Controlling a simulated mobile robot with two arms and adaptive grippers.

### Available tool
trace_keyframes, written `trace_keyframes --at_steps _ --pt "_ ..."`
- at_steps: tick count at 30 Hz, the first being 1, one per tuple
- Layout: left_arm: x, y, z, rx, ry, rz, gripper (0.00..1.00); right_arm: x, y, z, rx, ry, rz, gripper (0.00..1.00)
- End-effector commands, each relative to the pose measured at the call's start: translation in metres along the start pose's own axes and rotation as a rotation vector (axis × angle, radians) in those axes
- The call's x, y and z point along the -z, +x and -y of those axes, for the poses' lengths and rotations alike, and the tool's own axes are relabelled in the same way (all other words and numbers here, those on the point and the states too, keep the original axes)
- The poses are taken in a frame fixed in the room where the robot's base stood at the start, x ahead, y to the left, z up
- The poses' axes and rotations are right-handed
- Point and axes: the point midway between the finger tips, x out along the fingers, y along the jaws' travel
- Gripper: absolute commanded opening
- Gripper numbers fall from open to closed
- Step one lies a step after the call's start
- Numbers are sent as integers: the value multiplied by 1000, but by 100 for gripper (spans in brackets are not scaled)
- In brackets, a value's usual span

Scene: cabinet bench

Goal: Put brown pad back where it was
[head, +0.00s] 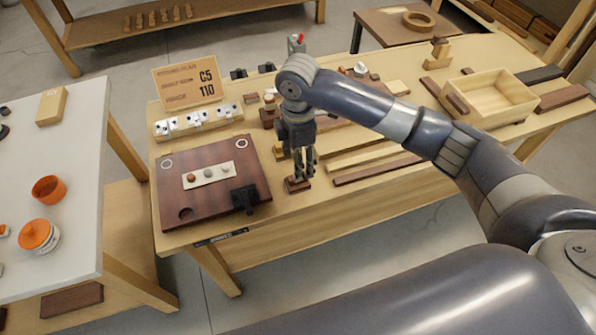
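A round brown pad (192,178) sits at the left end of a pale strip (207,175) on a dark reddish-brown board (222,197). Two greyish round pads sit beside it on the strip. The board has a dark round spot (185,213) near its front left corner and white rings near both back corners. My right gripper (301,172) points down to the right of the board, just above a small dark brown block (298,185). Its fingers are too small and dark to tell their opening or any contact. My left gripper is not in view.
A black clamp-like piece (244,199) stands on the board's right front. A white row of fittings (198,121) and a sign reading C5 110 (188,83) stand behind it. Wooden strips and an open box (489,96) lie right. A white table (75,130) stands left.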

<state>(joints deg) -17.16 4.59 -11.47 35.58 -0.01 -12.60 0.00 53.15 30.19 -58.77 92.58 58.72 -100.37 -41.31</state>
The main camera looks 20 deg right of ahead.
Motion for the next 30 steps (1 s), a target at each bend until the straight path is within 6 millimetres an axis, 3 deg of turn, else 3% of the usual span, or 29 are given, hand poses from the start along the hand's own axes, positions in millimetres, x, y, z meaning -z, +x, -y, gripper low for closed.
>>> trace_keyframes --at_steps 3,10,26,30 --pt "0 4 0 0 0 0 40 0 -22 -1 -2 0 0 58" --pt "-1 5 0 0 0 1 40 0 -43 0 1 0 -1 58" --pt "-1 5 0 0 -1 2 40 0 -44 0 1 0 0 58" --pt "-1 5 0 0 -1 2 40 8 -35 6 -1 6 -16 58"
